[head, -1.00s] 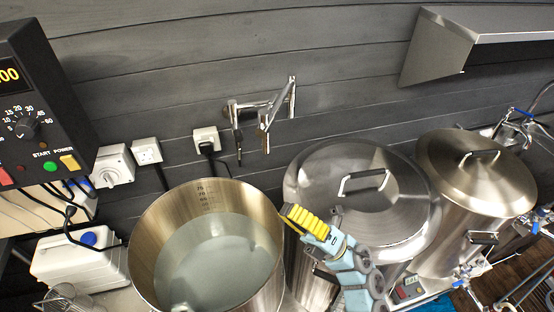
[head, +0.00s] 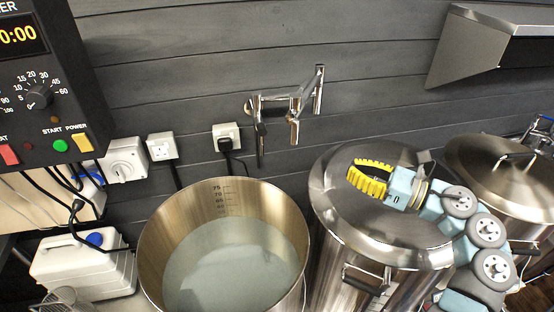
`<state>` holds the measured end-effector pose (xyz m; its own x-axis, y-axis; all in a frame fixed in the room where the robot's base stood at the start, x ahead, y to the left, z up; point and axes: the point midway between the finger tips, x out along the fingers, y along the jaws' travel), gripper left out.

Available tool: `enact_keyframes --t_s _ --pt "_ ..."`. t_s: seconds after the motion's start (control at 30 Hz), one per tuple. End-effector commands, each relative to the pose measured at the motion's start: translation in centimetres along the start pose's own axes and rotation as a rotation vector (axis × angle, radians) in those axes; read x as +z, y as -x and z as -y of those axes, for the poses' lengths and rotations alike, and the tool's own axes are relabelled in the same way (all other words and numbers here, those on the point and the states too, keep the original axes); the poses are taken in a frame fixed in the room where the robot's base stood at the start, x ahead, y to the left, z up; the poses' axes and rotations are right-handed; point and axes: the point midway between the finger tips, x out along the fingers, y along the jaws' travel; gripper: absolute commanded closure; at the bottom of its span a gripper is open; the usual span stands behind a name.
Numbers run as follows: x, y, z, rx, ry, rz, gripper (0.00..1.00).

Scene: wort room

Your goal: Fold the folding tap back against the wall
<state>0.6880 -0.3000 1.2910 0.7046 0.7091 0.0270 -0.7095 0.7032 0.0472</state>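The chrome folding tap (head: 290,104) is on the dark plank wall above the open pot. Its jointed arm lies mostly close along the wall in the head view, with one end raised at the right and short parts hanging down. My gripper (head: 366,177), with yellow ridged fingers, is over the lidded steel pot, right of and below the tap and apart from it. The two yellow fingers show a gap between them, and nothing is seen in it.
An open steel pot (head: 151,236) of cloudy liquid stands below the tap. A lidded pot (head: 335,240) is under my gripper, another lidded pot (head: 490,170) at right. A control box (head: 50,120) is at left, a steel hood (head: 470,50) at upper right. Wall around the tap is clear.

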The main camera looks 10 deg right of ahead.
Motion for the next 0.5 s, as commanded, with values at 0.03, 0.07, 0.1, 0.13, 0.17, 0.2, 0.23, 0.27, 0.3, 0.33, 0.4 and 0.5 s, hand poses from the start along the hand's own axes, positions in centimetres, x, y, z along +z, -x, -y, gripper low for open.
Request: enact_keyframes --t_s 0.03,0.07,0.1,0.13,0.17,0.2,0.23,0.27,0.3,0.33,0.4,0.5 --pt "-0.2 0.7 0.5 -0.017 0.022 -0.011 1.00" --pt "-0.2 0.9 0.7 -0.024 0.031 -0.017 1.00" --pt "-0.2 1.1 0.8 -0.029 0.041 -0.022 1.00" --pt "-0.1 1.2 0.9 -0.032 0.046 -0.024 1.00" --pt "-0.1 1.1 1.0 -0.033 0.049 -0.027 1.00" --pt "-0.1 0.9 1.0 -0.034 0.050 -0.028 1.00" --pt "-0.1 0.7 1.0 -0.033 0.050 -0.029 1.00" --pt "-0.1 0.4 1.0 -0.032 0.050 -0.029 1.00" --pt "0.0 -0.1 0.9 -0.030 0.050 -0.029 1.00" --pt "0.0 -0.5 0.9 -0.030 0.050 -0.030 1.00" --pt "0.0 -1.6 0.9 -0.028 0.050 -0.029 1.00" --pt "0.1 -3.5 1.0 -0.028 0.050 -0.027 1.00"
